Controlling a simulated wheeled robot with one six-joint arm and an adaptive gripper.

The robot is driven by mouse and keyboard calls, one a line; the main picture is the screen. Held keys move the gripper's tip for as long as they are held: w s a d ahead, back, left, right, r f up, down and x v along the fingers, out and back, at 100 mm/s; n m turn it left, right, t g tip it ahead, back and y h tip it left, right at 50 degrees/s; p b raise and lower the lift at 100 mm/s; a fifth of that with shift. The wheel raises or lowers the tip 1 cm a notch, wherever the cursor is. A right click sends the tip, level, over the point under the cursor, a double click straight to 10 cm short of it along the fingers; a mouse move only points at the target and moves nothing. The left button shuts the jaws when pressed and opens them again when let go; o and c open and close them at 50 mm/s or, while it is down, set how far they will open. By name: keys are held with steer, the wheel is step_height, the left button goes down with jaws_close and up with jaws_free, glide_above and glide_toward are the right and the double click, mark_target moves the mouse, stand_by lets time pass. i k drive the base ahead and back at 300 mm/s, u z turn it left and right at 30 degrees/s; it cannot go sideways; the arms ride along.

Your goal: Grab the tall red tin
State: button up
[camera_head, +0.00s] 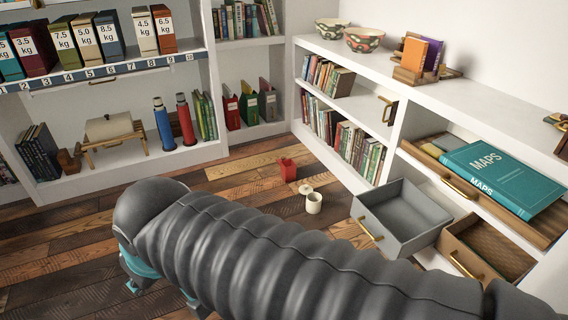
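A tall red cylinder (186,119) with a dark top stands upright on the lower shelf at the left, just right of a similar blue cylinder (164,124). Two reddish label-fronted containers also stand on the upper shelf: one marked 6.5 kg (165,30) at its right end, and a dark red one (33,50) further left. I cannot tell for certain which of these is a tin. My grey ribbed arm crosses the lower foreground, with teal parts below its bend.
A small red object (288,169) and a cream pot (314,203) are on the plank floor (60,250). A grey drawer (405,215) and a brown drawer (500,250) stand open at the right. A wooden stand (113,137) occupies the lower left shelf.

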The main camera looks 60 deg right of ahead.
mark_target(288, 171)
steer(key=z, duration=0.45)
steer(key=i, duration=1.85)
steer(key=z, duration=1.95)
steer(key=i, duration=1)
steer(key=z, duration=0.95)
